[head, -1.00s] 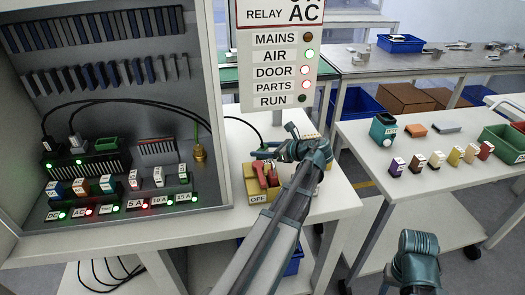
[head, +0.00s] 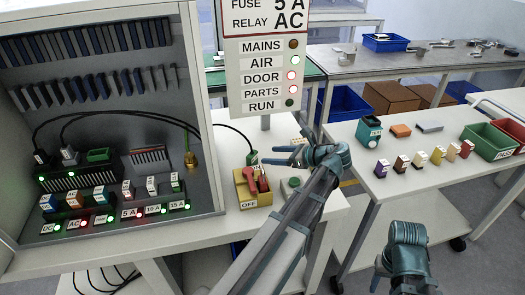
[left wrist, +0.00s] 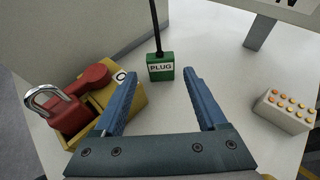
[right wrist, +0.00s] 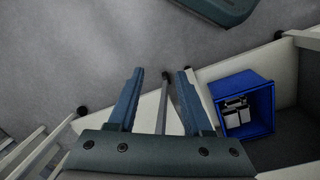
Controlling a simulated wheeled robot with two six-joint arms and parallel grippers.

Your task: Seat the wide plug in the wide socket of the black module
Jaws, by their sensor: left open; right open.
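The wide plug is a green block labelled PLUG (left wrist: 160,66), upright on the bench at the end of a black cable. It also shows in the head view (head: 252,158). My left gripper (head: 270,155) is open and empty. In the left wrist view the plug is just beyond and between its fingertips (left wrist: 158,75), apart from them. The black module (head: 80,178) sits in the cabinet with two cabled connectors at its left. A green wide socket (head: 98,155) shows on its top right. My right gripper (right wrist: 160,72) is open and empty, low at the right.
A yellow box with a red switch and padlock (head: 252,190) stands just left of my left gripper. A white block with orange dots (left wrist: 284,110) lies to the right. The cabinet's side wall (head: 203,100) stands between the plug and the module. A blue bin (right wrist: 243,105) is below.

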